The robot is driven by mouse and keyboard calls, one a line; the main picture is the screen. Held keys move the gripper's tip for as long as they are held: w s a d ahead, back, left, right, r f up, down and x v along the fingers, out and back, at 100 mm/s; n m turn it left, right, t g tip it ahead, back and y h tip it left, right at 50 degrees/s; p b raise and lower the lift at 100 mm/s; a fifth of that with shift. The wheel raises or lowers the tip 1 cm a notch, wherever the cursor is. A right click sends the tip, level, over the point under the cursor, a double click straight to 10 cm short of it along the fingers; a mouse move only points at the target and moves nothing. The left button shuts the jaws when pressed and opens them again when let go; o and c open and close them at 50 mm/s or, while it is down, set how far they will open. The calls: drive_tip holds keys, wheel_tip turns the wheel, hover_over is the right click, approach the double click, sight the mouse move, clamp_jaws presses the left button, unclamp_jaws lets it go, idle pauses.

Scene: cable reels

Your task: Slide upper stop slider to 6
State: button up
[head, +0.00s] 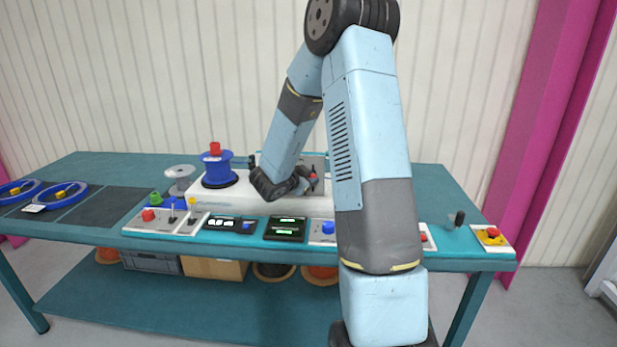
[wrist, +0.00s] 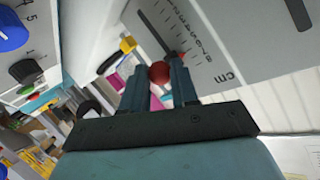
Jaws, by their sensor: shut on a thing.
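My gripper (head: 308,181) is at the white machine housing in the middle of the bench, below my bent arm. In the wrist view its two dark fingers (wrist: 160,78) are closed around a round red knob (wrist: 159,72), which I take as the slider's handle. Beyond the fingers is a pale panel (wrist: 232,40) with a dark straight slot (wrist: 153,30), a printed number scale and the letters "cm". A small red tip shows by the scale; I cannot read exactly which number it marks.
A blue reel (head: 217,171) with a red top and a grey spool (head: 180,178) stand left of my gripper. Small displays (head: 285,229), a blue knob (head: 328,228) and levers line the bench front. A red emergency button (head: 493,232) sits at the right end. My arm hides part of the bench.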

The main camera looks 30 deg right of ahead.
drive_tip(key=o, duration=1.1)
drive_tip(key=shift+c, duration=0.2)
